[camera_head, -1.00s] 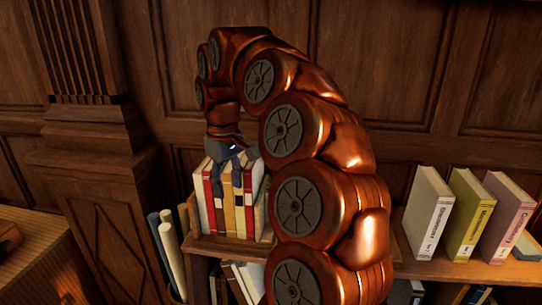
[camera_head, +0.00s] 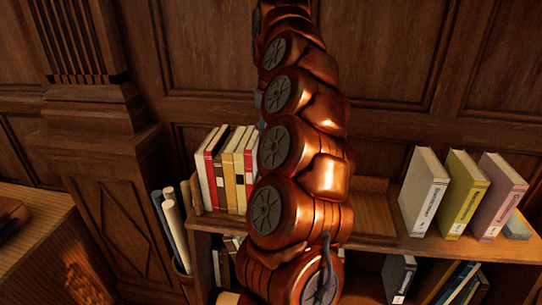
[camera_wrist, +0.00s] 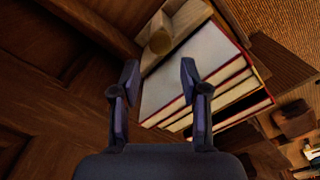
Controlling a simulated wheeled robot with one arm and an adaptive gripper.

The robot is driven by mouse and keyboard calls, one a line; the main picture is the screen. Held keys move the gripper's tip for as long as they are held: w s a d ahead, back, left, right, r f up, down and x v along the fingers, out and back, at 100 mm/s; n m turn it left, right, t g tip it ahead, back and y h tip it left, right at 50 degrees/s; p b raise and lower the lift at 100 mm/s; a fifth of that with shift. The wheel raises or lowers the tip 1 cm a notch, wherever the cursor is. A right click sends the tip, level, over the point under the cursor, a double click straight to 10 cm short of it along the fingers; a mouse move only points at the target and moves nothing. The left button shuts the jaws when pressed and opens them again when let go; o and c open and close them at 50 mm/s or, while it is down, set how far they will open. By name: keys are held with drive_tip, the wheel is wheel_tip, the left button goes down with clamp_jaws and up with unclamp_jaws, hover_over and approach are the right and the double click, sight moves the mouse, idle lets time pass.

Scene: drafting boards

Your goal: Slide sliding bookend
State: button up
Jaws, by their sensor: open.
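In the wrist view a wooden bookend with a round, stubby knob (camera_wrist: 160,40) stands against the pale cover of the end book in a row of books (camera_wrist: 200,65). In the head view a narrow wooden piece (camera_head: 196,194), which looks like the same bookend, shows at the left end of that book row (camera_head: 228,170). My gripper (camera_wrist: 160,78) is open and empty in the wrist view, its two fingers apart and pointing towards the knob. It does not visibly touch the knob. In the head view my gripper is hidden behind or beyond my copper arm.
The wooden shelf (camera_head: 375,222) has bare room right of my arm. Several thick books (camera_head: 424,190) stand farther right. Rolled papers (camera_head: 172,225) stand in a basket left of the shelf. A panelled wall (camera_head: 205,60) rises behind.

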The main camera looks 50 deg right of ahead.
drive_tip(key=shift+f+p, duration=0.85)
drive_tip(key=shift+f, duration=2.6)
clamp_jaws()
